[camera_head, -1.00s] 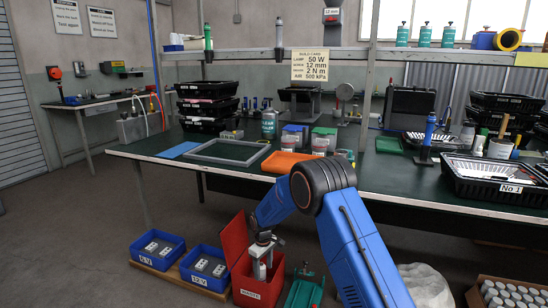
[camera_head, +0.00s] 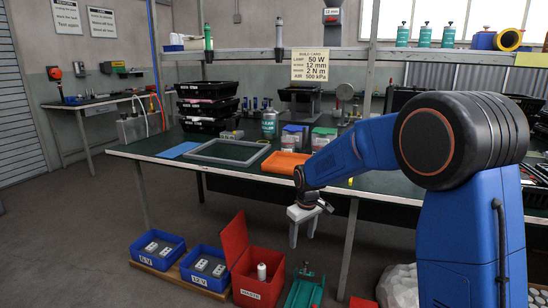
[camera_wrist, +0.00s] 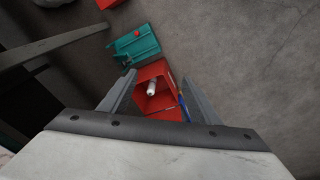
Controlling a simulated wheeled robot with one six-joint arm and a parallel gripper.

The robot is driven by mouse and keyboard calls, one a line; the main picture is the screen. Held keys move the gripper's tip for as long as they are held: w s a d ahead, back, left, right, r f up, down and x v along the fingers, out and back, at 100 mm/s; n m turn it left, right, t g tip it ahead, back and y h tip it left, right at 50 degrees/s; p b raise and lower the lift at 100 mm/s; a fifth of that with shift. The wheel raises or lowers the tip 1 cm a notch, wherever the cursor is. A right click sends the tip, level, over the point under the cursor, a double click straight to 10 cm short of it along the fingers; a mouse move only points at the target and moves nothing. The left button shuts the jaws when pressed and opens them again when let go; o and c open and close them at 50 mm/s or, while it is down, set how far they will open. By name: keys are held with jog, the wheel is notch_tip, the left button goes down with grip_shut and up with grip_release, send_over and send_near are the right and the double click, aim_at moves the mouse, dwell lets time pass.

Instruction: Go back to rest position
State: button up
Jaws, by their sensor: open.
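My gripper (camera_head: 303,240) hangs in front of the table edge, pointing down, above and to the right of the red bin. In the wrist view my gripper (camera_wrist: 156,95) shows its two fingers spread apart with nothing between them. The red bin (camera_head: 258,290) stands on the floor with its lid (camera_head: 234,238) open. A white cylindrical item (camera_head: 262,272) stands up inside the bin. The same white item (camera_wrist: 151,88) shows inside the red bin (camera_wrist: 158,106) below my fingers in the wrist view.
Two blue bins (camera_head: 158,250) (camera_head: 206,268) stand left of the red bin, and a green tool (camera_head: 305,289) stands right of it. The workbench (camera_head: 140,150) edge is just behind my gripper. Open floor (camera_head: 60,240) lies to the left.

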jog(key=s+d+r+m+t, duration=0.1)
jog(key=s+d+r, duration=0.3)
jog(key=s, duration=0.3)
jog(key=s+d+r+m, duration=0.1)
jog(key=s+d+r, duration=0.4)
jog(key=s, duration=0.2)
jog(key=s+d+r+m+t, duration=0.1)
jog(key=s+d+r+m, duration=0.1)
jog(key=s+d+r, duration=0.35)
jog(key=s+d+f+m, duration=0.1)
jog(key=s+d, duration=0.1)
jog(key=s, duration=0.9)
jog(key=s+d+f+m+t, duration=0.1)
jog(key=s+d+m, duration=0.1)
jog(key=s, duration=0.9)
jog(key=shift+d+f, duration=0.2)
jog(key=shift+f, duration=0.15)
